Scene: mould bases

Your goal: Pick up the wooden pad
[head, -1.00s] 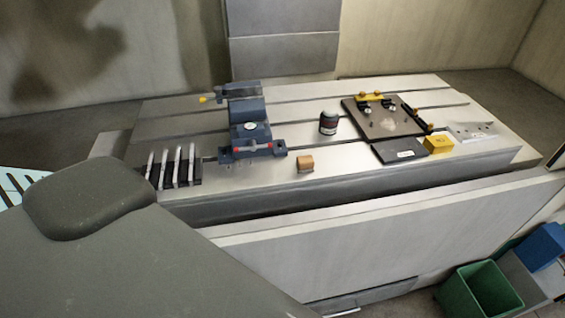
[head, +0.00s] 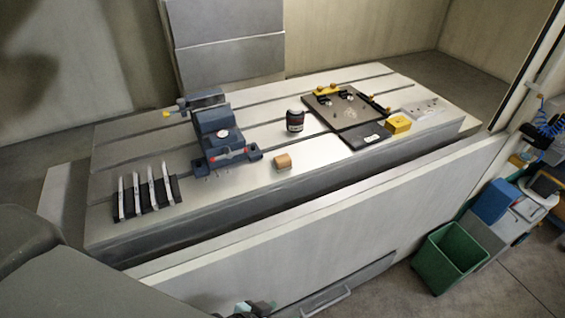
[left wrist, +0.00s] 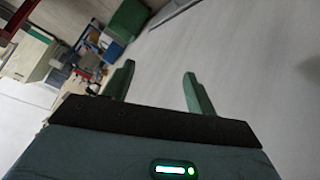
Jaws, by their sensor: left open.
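The wooden pad (head: 282,161) is a small light-brown block on the slotted metal table, near its front edge and right of the blue vise. The pad does not show in the left wrist view. My left gripper (left wrist: 160,82) is open, with two green fingers apart and nothing between them. In the head view, a small greenish part of it (head: 255,308) shows at the bottom edge, in front of and below the table, well away from the pad. My right gripper is in neither view.
The blue vise (head: 219,138), a dark can (head: 295,121), a dark plate (head: 345,112) and a yellow block (head: 397,124) stand on the table. A rack of several bars (head: 147,197) lies at left. A pale panel (head: 330,232) runs along the front. A green bin (head: 449,258) stands right.

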